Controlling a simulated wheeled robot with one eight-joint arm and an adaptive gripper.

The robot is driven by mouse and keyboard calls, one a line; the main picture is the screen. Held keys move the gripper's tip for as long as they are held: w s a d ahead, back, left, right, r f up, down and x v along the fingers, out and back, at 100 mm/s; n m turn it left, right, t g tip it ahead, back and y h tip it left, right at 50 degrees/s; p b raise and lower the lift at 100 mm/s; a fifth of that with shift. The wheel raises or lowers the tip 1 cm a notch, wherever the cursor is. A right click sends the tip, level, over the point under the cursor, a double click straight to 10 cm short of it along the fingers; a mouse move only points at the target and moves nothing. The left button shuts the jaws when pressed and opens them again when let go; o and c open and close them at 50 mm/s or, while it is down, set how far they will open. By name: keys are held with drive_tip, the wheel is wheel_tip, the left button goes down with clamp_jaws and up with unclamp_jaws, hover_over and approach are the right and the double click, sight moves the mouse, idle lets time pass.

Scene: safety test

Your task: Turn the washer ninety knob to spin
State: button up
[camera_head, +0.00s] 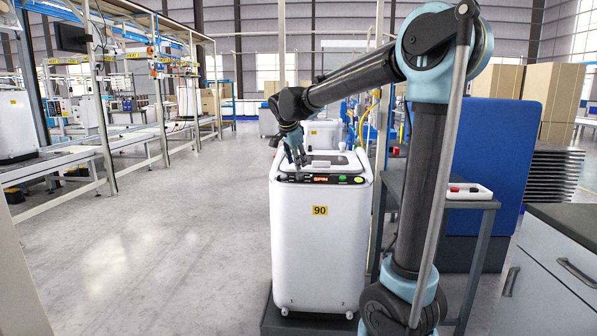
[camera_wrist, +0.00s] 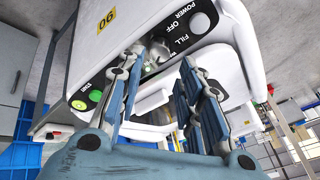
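The washer ninety (camera_head: 313,245) is a white top-loading machine with a yellow "90" label, also in the wrist view (camera_wrist: 135,20). Its dark control panel (camera_wrist: 180,42) shows POWER, OFF and FILL lettering. A small lit display (camera_head: 321,179) appears to read SPIN. A silver-grey knob (camera_wrist: 157,50) sits on the panel near FILL; its pointer direction is unclear. My gripper (camera_head: 299,163) reaches down to the panel's left part. In the wrist view my gripper (camera_wrist: 163,65) has its fingers apart, with the knob between and just beyond the tips; contact is unclear.
Open floor (camera_head: 140,250) lies left of the washer; a grey cabinet (camera_head: 550,270) stands right.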

drive_tip(key=shift+v, duration=2.45)
drive_tip(key=s+d+f+n+g, duration=0.1)
drive_tip(key=s+d+f+n, duration=0.3)
drive_tip(key=s+d, duration=0.5)
drive_tip(key=s+d+f+n+g, duration=0.1)
drive_tip(key=s+d+f, duration=0.55)
drive_tip(key=d, duration=0.35)
drive_tip(key=s+d+f+n, duration=0.3)
drive_tip(key=s+f, duration=0.5)
drive_tip(key=s, duration=0.1)
drive_tip(key=s+d+f+n+g+y, duration=0.1)
drive_tip(key=s+d+f+n, duration=0.2)
drive_tip(key=s+f, duration=0.5)
drive_tip(key=shift+s+d+f+g+y, duration=0.3)
drive_tip(key=shift+s+d+f, duration=0.1)
drive_tip(key=shift+s, duration=0.8)
